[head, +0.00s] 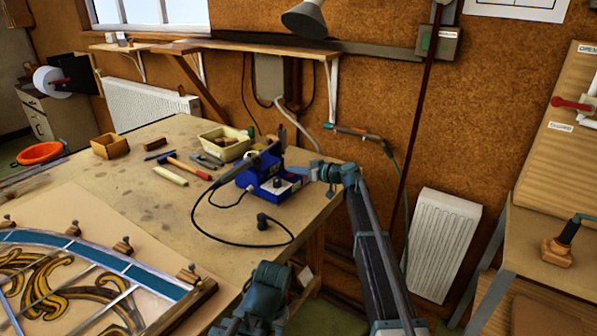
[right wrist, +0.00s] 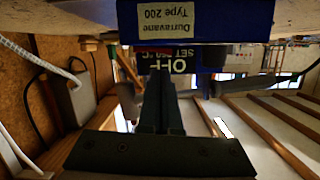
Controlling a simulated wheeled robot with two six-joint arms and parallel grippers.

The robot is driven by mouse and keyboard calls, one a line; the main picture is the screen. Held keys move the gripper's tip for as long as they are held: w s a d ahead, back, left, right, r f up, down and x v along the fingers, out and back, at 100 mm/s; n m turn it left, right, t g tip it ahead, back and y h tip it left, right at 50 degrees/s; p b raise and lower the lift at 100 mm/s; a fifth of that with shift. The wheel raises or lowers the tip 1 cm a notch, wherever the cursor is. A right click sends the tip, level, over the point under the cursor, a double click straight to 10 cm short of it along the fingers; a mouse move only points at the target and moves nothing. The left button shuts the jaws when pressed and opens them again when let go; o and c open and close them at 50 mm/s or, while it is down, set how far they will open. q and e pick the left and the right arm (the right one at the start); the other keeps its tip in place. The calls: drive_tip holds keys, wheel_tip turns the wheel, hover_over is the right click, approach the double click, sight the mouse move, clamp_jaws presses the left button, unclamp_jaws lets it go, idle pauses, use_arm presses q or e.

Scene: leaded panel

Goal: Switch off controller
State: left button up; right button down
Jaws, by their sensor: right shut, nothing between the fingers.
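The blue controller (head: 268,184) stands near the right end of the workbench, with a dark dial on its front and an iron and cable by it. In the right wrist view its blue housing (right wrist: 215,30) fills the top, with a "Durravane Type 200" label. Inverted light letters on a dark display (right wrist: 180,62) appear to read OFF, above or beside a small SET line. My right gripper (head: 299,171) is shut and empty at the controller's right side; its fingertips (right wrist: 158,80) point at the front. Contact cannot be told.
The bench (head: 120,170) carries a hammer (head: 188,168), a cream tub (head: 224,143) and a wooden box (head: 110,145). A leaded panel (head: 85,280) lies at lower left. A black cable (head: 225,238) loops over the bench in front of the controller. A white radiator (head: 441,245) stands right.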

sight(294, 181)
drive_tip(key=shift+a+f+b, duration=0.1)
drive_tip(key=shift+f+b, duration=0.2)
drive_tip(key=shift+f, duration=0.3)
drive_tip(key=shift+s+f+b, duration=0.2)
drive_tip(key=shift+f+b, duration=0.3)
drive_tip(key=shift+b, duration=0.05)
drive_tip(key=shift+a+r, duration=0.1)
drive_tip(key=shift+r, duration=0.05)
drive_tip(key=shift+r+p, duration=0.45)
drive_tip(key=shift+p, duration=0.2)
drive_tip(key=r+p, duration=0.4)
drive_tip(key=shift+s, duration=0.35)
drive_tip(key=p+v, duration=0.1)
drive_tip(key=v, duration=0.8)
drive_tip(key=shift+s+f, duration=0.25)
drive_tip(key=shift+s, duration=0.1)
